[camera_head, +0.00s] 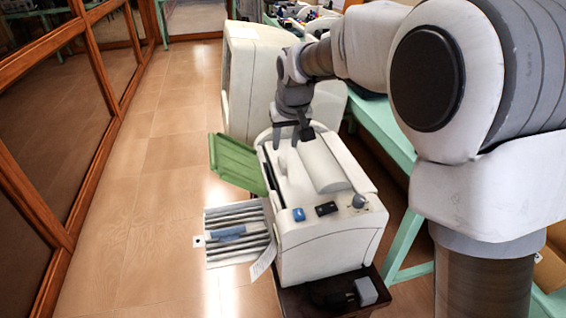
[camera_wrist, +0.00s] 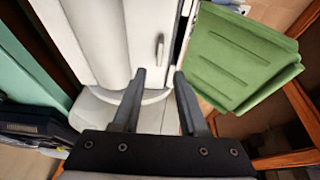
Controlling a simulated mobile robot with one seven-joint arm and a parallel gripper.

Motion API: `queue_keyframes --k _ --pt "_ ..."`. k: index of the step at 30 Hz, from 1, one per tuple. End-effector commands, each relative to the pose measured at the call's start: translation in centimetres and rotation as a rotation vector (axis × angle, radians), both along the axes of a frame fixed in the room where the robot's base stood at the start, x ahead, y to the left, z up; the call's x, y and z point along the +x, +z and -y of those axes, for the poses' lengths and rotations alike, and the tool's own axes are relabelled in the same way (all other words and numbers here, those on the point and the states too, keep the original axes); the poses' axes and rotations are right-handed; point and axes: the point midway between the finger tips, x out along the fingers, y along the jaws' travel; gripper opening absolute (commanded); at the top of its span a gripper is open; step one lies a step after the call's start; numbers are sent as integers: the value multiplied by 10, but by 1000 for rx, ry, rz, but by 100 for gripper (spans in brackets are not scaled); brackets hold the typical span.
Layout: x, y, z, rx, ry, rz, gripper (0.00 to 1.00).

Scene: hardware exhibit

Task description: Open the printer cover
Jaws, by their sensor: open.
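The white printer (camera_head: 325,235) stands on a dark low stand in the middle of the head view. Its top has a rounded white cover part (camera_head: 322,165), with a blue button, a dark switch and a grey knob near the front edge. In the wrist view the printer's white top (camera_wrist: 105,40) shows a small slim grey handle (camera_wrist: 160,48). My gripper (camera_head: 286,142) is over the far part of the printer top, pointing down. Its two fingers are apart with nothing between them, and the handle shows just beyond the fingertips (camera_wrist: 160,74). Whether they touch the top is unclear.
A green tray (camera_head: 237,162) sticks out from the printer's left side, also in the wrist view (camera_wrist: 240,60). A grey slatted tray (camera_head: 235,235) lies below it. A larger white machine (camera_head: 250,80) stands behind. Mint-green table framing is at right; open floor (camera_head: 140,220) is at left.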

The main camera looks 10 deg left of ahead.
Motion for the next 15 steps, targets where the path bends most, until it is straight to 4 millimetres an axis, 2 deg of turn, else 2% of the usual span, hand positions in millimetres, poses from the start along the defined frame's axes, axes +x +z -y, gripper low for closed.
queue_keyframes --k 1,6,10,15 --pt "4 -15 -2 -1 0 -3 42" --pt "16 -48 -8 -1 0 -2 42" --pt "24 -69 -12 -1 1 -2 42" --pt "31 -84 -15 0 1 1 42"
